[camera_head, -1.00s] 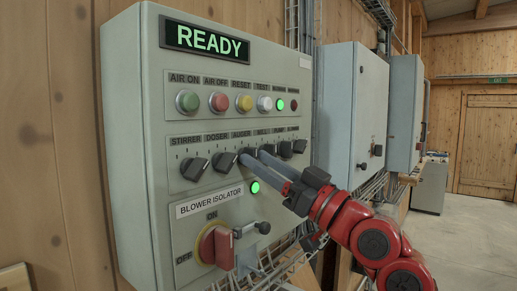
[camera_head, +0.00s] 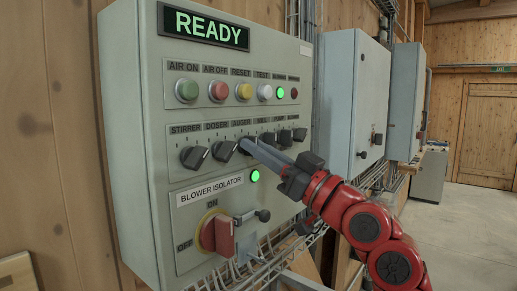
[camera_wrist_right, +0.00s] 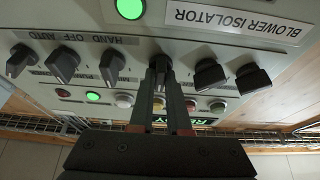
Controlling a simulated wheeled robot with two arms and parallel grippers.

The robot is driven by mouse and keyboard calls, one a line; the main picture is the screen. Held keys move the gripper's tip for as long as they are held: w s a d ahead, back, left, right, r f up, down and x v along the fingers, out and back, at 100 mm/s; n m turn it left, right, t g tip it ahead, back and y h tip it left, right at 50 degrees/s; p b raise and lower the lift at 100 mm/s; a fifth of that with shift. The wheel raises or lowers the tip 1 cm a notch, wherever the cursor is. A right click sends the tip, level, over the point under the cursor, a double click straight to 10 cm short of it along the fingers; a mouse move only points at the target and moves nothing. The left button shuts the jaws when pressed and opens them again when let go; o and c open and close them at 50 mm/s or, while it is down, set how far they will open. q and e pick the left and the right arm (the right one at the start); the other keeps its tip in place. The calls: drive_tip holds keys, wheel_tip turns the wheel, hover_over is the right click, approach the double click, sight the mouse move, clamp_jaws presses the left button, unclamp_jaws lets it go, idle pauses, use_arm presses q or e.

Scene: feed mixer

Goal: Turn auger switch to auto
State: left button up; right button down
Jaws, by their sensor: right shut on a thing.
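The auger switch is a black knob, third from the left in the switch row, under the AUGER label. In the head view it is mostly hidden by the fingers of my right gripper (camera_head: 254,149). The upside-down right wrist view shows the auger switch (camera_wrist_right: 160,66) between the two fingertips of my right gripper (camera_wrist_right: 161,83), which is shut on it. There the knob stands about upright in the picture. Its exact setting is hard to read. My left gripper is not in view.
The doser knob (camera_head: 224,151) and mill knob (camera_head: 268,139) sit close on either side. Above are coloured push buttons (camera_head: 219,92) and a READY display (camera_head: 204,27). Below is the red blower isolator handle (camera_head: 224,233). More grey cabinets (camera_head: 352,95) stand to the right.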

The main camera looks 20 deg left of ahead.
drive_tip(key=shift+m+t, duration=0.4)
drive_tip(key=shift+m, duration=0.2)
drive_tip(key=m+t+h+p, duration=0.1)
drive_tip(key=m, duration=0.2)
drive_tip(key=m+t+h, duration=0.1)
drive_tip(key=m, duration=0.3)
drive_tip(key=m+t+h+p, duration=0.1)
drive_tip(key=m+t, duration=0.1)
drive_tip(key=m, duration=0.2)
drive_tip(key=shift+s+r+h+p, duration=0.1)
drive_tip(key=shift+h+p, duration=0.25)
drive_tip(key=shift+h, duration=0.05)
drive_tip(key=shift+m, duration=0.4)
drive_tip(key=c, duration=0.9)
unclamp_jaws()
